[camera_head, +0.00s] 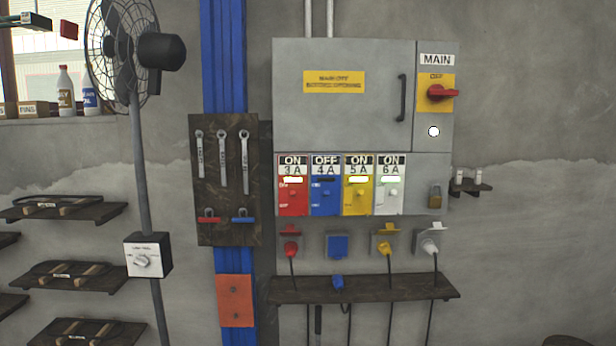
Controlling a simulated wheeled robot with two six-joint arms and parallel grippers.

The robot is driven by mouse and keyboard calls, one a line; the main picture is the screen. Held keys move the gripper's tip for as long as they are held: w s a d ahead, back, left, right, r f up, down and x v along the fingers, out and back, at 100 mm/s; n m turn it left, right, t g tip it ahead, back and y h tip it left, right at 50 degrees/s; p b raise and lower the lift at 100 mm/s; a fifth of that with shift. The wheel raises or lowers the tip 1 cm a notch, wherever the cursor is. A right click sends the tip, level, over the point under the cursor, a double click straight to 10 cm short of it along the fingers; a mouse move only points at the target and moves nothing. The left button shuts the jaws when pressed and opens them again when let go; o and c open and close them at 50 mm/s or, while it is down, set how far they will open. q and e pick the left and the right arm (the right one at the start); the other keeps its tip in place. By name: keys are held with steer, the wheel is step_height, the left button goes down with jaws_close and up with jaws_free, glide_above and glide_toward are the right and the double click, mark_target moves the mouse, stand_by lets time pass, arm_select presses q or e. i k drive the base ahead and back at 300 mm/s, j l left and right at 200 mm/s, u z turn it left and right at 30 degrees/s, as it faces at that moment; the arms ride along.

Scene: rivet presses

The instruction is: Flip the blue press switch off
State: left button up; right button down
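The blue press switch panel (325,197) is on the grey electrical cabinet, second from the left in a row of coloured panels. The label above it (325,165) reads OFF 4A, and its indicator window is dark. The blue socket (337,245) below has its cover closed, and a blue plug (337,282) is at the shelf edge beneath it, apart from the socket. Neither of my grippers is in view.
Red (292,200), yellow (357,200) and white (390,200) panels read ON, with lit windows. A red main knob (440,92) is at upper right. A dark shelf (400,287) juts out below. A tool board (205,180) and fan (125,45) stand left.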

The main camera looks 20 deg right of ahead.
mark_target(325, 168)
steer(key=i+l+u, duration=0.2)
steer(key=i+l, duration=0.35)
steer(key=i+l+u, duration=0.2)
steer(key=i+l, duration=0.35)
steer(key=l, duration=0.15)
